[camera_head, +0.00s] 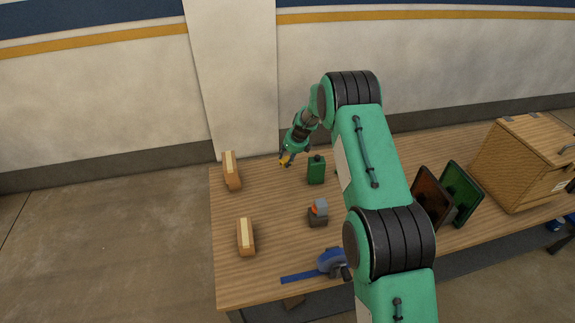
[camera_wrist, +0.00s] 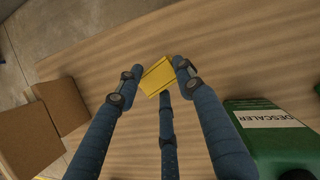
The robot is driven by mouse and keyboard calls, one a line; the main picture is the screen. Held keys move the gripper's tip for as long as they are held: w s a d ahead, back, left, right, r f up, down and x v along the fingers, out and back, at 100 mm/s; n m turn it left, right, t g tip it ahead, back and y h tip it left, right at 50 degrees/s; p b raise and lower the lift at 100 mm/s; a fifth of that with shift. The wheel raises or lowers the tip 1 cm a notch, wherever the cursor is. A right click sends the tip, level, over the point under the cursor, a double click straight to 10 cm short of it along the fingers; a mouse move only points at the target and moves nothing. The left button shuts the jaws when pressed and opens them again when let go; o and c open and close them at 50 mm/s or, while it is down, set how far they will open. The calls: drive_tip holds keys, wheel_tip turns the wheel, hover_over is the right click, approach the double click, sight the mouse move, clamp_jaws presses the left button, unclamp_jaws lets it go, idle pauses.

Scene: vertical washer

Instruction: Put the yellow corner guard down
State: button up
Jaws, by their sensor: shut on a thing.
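My gripper (camera_head: 285,160) is over the back left part of the wooden table (camera_head: 280,270). It is shut on the yellow corner guard (camera_head: 284,163), which looks small and partly hidden by the fingers in the head view. In the wrist view the yellow corner guard (camera_wrist: 156,77) sits between the blue fingertips (camera_wrist: 157,75), with its ridged face showing. The wooden tabletop (camera_wrist: 95,65) lies beyond it. I cannot tell whether the guard touches the table.
A green descaler container (camera_head: 316,170) stands just right of my gripper. A grey and orange item (camera_head: 318,212) and a blue tool (camera_head: 325,264) lie nearer. Bare tabletop lies between the blocks and the container.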

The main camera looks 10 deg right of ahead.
drive_tip(key=shift+f+b, duration=0.3)
drive_tip(key=shift+f, duration=1.4)
drive_tip(key=shift+f, duration=0.1)
drive_tip(key=o, duration=0.9)
drive_tip(key=shift+c, duration=0.2)
drive_tip(key=p+v, duration=0.1)
drive_tip(key=v, duration=1.1)
drive_tip(key=shift+p, duration=0.3)
